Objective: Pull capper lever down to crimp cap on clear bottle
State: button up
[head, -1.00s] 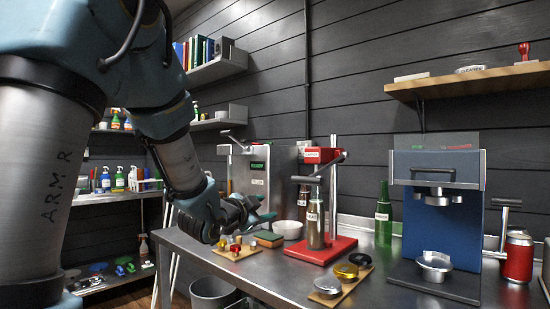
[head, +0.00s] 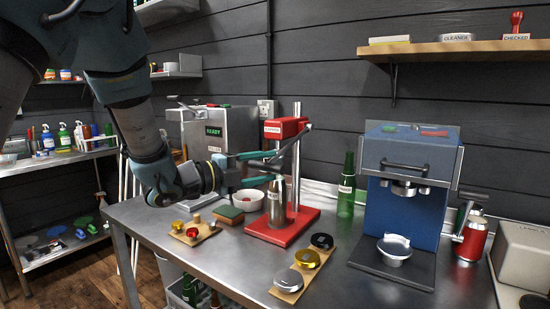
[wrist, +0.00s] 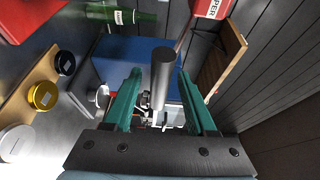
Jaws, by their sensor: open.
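The red capper (head: 290,128) stands on its red base (head: 300,222) on the steel bench. A greyish labelled bottle (head: 277,205) stands upright on that base; its top is partly hidden by my gripper. My gripper (head: 272,166) is open at the capper, its teal fingers above and below the dark lever grip (head: 258,164). In the wrist view, the grey cylindrical grip (wrist: 162,80) lies between the two fingers, with gaps on both sides. The lever bar slopes up past the red head.
A green bottle (head: 346,188) stands right of the capper, then a blue press (head: 405,210) and a red can (head: 470,238). A board with lids (head: 289,281) lies in front. A sponge (head: 229,214) and white bowl (head: 247,199) sit close on the left.

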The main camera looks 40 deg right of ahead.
jog(key=d, duration=0.3)
jog(key=shift+s+d+p, duration=0.2)
jog(key=shift+s+p, duration=0.1)
jog(key=shift+p, duration=0.1)
jog(key=shift+f, duration=0.1)
jog(key=c, duration=0.9)
grip_shut()
jog(key=shift+a+f, duration=0.15)
jog(key=shift+f, duration=0.05)
